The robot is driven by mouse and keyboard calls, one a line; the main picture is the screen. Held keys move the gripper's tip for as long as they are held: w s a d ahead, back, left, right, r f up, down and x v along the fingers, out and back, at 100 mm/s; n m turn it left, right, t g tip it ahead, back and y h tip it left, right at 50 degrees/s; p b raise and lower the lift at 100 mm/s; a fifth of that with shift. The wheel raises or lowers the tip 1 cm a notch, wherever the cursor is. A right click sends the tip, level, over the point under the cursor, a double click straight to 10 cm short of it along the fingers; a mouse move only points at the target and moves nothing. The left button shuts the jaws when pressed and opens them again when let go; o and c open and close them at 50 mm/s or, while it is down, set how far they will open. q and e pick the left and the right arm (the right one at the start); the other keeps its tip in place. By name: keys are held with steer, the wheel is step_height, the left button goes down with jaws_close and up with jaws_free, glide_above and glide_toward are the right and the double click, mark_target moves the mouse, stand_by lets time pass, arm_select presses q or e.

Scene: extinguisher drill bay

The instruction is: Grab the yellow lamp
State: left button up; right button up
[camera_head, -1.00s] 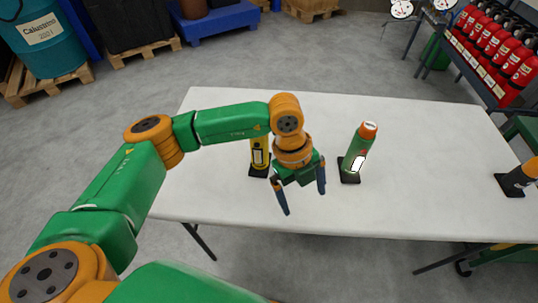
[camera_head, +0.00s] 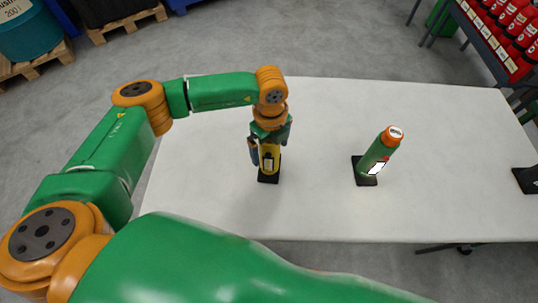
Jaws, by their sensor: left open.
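The yellow lamp (camera_head: 270,156) stands upright on a black base (camera_head: 268,177) on the white table (camera_head: 312,205), left of the table's middle. My left gripper (camera_head: 268,150) is open and points down over the lamp's upper part, with its fingers at about the lamp's height. The gripper hides the lamp's top. I cannot tell whether the fingers touch the lamp. My right gripper is not in view.
A green bottle-like object (camera_head: 376,157) with an orange cap stands tilted-looking on a black base to the right. Another black base (camera_head: 526,180) is at the right edge. Red extinguishers (camera_head: 511,18) stand on a rack at the back right. The table between lamp and green object is clear.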

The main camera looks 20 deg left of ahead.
arm_select(q)
steer(key=f, duration=0.2)
steer(key=shift+w+a+f, duration=0.15)
steer(key=shift+w+f, duration=0.05)
steer(key=shift+f, duration=0.1)
steer(key=shift+s+r, duration=0.1)
steer(key=c, duration=0.7)
jaws_close()
